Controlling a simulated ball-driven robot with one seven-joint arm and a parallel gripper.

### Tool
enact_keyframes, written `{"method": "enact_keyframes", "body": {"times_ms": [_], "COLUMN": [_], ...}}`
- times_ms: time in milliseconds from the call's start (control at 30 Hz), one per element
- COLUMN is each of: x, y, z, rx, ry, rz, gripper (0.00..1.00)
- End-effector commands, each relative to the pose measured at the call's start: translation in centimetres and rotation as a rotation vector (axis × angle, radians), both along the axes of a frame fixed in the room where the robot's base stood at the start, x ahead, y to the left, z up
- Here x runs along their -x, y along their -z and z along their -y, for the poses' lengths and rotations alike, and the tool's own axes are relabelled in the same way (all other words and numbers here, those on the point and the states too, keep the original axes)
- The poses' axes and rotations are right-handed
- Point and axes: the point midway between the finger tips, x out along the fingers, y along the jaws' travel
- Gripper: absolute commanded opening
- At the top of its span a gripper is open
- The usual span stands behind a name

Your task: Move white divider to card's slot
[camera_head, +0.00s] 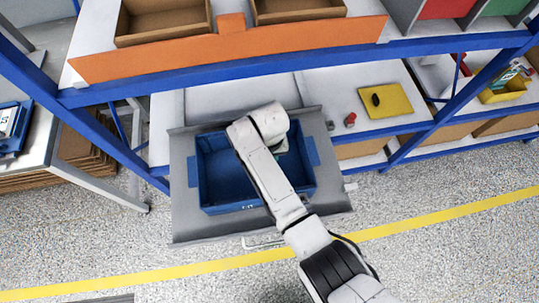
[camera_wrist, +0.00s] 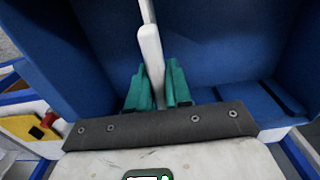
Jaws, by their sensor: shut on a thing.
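In the wrist view the green fingers of my gripper (camera_wrist: 155,80) are shut on the white divider (camera_wrist: 150,48), a thin upright strip between them. The divider runs up out of the top of that view. My gripper is over or inside the blue bin (camera_head: 222,197), whose wall (camera_wrist: 225,40) fills much of the wrist view. In the head view my arm hides the divider, the fingers and part of the bin's inside. I cannot make out a card or its slot in either view.
The bin stands on a grey pull-out tray (camera_head: 330,195) below the shelf. To its right lie a red knob (camera_head: 350,119) and a yellow plate (camera_head: 385,100) with a dark object on it. A blue rack post (camera_head: 425,135) stands at the right. Open floor lies in front.

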Motion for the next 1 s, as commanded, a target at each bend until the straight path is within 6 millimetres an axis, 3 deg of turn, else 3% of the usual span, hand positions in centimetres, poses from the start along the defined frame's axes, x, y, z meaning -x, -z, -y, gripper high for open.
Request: {"method": "enact_keyframes", "body": {"times_ms": [500, 533, 600, 833, 1000], "x": [0.0, 0.0, 0.0, 0.0, 0.0], "y": [1.3, 1.2, 1.2, 1.2, 1.2], "z": [0.0, 0.0, 0.0, 0.0, 0.0], "rx": [0.0, 0.0, 0.0, 0.0, 0.0], "ry": [0.0, 0.0, 0.0, 0.0, 0.0], "rz": [0.0, 0.0, 0.0, 0.0, 0.0], "gripper": [0.0, 0.2, 0.27, 0.49, 0.49]}}
